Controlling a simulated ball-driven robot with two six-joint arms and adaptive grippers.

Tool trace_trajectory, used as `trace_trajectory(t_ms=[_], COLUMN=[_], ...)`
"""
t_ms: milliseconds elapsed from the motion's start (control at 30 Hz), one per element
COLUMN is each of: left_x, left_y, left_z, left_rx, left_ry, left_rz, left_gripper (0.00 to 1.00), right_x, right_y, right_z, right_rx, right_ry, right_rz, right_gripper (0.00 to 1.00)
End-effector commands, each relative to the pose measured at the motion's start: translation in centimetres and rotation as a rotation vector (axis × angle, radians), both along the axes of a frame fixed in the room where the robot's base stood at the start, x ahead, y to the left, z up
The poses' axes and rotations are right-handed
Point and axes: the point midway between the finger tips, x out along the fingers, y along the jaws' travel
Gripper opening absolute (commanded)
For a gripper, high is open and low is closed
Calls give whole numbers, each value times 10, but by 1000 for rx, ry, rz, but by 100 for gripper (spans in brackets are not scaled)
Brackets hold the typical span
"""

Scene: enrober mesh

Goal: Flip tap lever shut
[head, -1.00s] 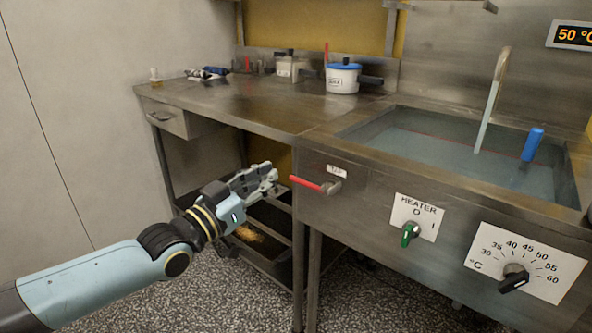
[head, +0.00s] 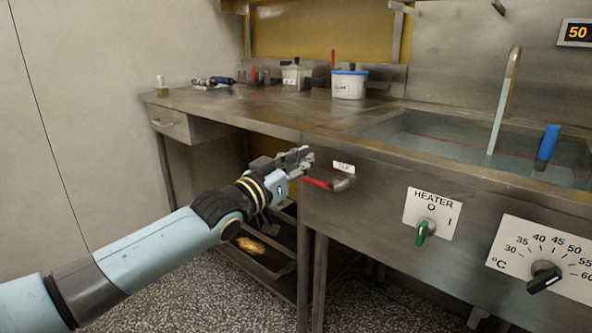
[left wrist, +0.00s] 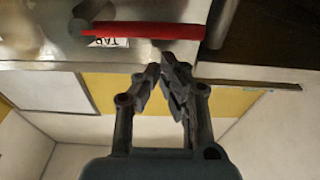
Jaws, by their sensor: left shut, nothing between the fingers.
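The red tap lever (head: 317,183) sticks out to the left from its metal pivot (head: 345,184) on the sink's front panel, just below a small white label (head: 343,167). In the left wrist view the red lever (left wrist: 140,30) lies across the top of the picture, with the TAP label (left wrist: 108,42) partly behind it. My left gripper (head: 306,157) is shut and empty, just above the lever's free end. In the left wrist view its fingertips (left wrist: 168,60) are close to the lever; I cannot tell whether they touch. My right gripper is not in view.
The sink (head: 465,150) holds water, a spout and a blue-handled item (head: 548,145). A green heater knob (head: 424,231) and a black temperature knob (head: 544,276) sit right of the lever. A white pot (head: 350,84) stands on the steel counter (head: 240,108). A tray (head: 262,262) lies below.

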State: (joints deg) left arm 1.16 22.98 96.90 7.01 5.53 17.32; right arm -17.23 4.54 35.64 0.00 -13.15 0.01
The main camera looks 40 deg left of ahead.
Motion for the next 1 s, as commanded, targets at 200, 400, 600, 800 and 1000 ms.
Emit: trace_trajectory(t_ms=[200,400,600,800,1000], left_x=[-3,-4,-4,-4,-4], left_y=[0,-1,0,0,1], left_z=[-15,-15,-16,-17,-20], left_rx=[0,1,-1,-31,-66], left_ry=[-6,-8,-7,-5,-2], left_rz=[-1,-2,-2,-1,-1], left_gripper=[0,0,0,0,0], right_x=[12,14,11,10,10], right_y=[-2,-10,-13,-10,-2], right_z=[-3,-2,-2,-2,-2], right_rx=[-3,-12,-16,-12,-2], right_ry=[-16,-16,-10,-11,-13], right_rz=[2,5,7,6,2], right_gripper=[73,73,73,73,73])
